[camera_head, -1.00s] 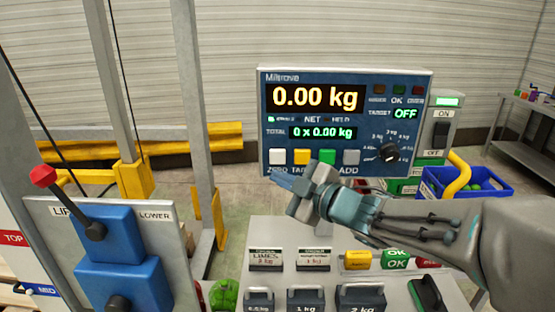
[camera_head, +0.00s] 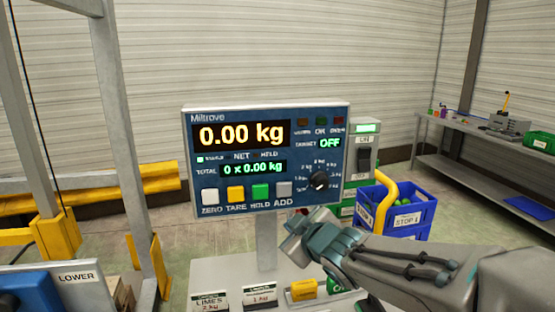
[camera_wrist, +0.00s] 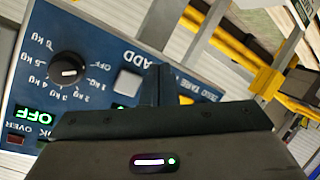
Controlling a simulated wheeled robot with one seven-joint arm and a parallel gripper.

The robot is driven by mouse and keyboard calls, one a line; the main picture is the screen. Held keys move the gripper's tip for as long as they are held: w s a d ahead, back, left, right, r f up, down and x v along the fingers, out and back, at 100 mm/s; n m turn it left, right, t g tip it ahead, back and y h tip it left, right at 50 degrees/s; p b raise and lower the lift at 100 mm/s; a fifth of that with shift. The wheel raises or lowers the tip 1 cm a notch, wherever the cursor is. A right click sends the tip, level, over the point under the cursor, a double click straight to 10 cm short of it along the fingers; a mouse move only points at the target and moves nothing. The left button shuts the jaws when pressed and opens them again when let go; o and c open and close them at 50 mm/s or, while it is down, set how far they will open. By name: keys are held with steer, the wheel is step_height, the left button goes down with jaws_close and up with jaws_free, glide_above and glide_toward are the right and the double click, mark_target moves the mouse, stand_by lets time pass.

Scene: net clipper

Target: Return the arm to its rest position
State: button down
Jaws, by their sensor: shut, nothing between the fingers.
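My gripper (camera_head: 291,236) is in front of the scale's panel, at its lower right below the ADD button, in the head view. It is shut and empty. In the wrist view its shut fingers (camera_wrist: 160,85) show over the blue panel (camera_wrist: 100,65). The scale display (camera_head: 238,134) reads 0.00 kg, with the total at 0 x 0.00 kg and target OFF. The dial (camera_head: 319,181) sits to the right of the buttons. A gap between my fingertips and the panel cannot be judged.
The scale's bench (camera_head: 230,275) holds LIMES (camera_head: 209,301) and other cards. A lever box labelled LOWER (camera_head: 76,277) is at lower left. A grey table (camera_head: 450,148) stands far right.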

steer(key=s+d+f+m+g+h, duration=0.3)
steer(key=s+d+f+m+h, duration=0.25)
steer(key=d, duration=0.45)
steer(key=s+d+f+m+g, duration=0.1)
steer(key=s+f+m+g, duration=0.2)
steer(key=s, duration=0.5)
steer(key=s+d+f+m+g, duration=0.1)
steer(key=s+f+m+g, duration=0.2)
steer(key=s, duration=0.4)
steer(key=shift+s+d+g, duration=0.35)
steer(key=shift+s+g, duration=0.05)
